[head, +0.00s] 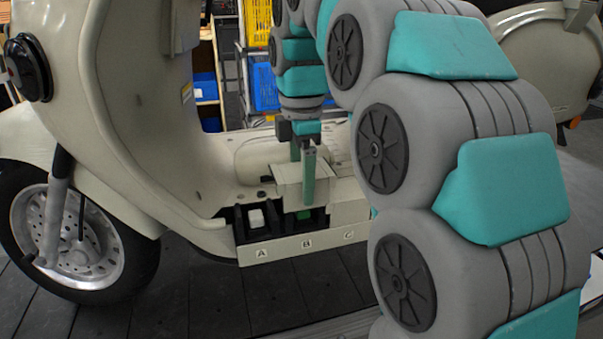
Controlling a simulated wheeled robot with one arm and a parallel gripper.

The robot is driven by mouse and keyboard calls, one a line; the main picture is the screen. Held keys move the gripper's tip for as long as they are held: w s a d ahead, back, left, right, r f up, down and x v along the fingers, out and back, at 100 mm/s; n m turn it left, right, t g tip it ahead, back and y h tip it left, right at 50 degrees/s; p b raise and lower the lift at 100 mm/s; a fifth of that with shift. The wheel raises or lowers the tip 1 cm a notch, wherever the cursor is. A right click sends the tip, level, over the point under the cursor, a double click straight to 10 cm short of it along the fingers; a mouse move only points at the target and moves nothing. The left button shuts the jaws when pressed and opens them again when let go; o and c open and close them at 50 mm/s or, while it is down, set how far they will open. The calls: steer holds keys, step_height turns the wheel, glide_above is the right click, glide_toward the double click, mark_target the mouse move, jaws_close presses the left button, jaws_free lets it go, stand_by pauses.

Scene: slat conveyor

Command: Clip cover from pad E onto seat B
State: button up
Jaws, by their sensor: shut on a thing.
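My gripper (303,178) is shut on a beige box-shaped cover (286,186), with one finger in front of it. The cover is over or just above seat B (316,227), the dark recess above the label B. A green part shows in seat B below the cover. I cannot tell whether the cover touches the seat. Pad E is not in view.
The cream scooter's front panel (130,130) rises at left. My arm hides the right side.

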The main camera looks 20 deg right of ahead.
steer(key=shift+f+b, duration=0.7)
steer(key=shift+f, duration=1.25)
steer(key=shift+f, duration=0.5)
stand_by(0.8)
steer(key=o, duration=1.2)
steer(key=shift+r, duration=0.15)
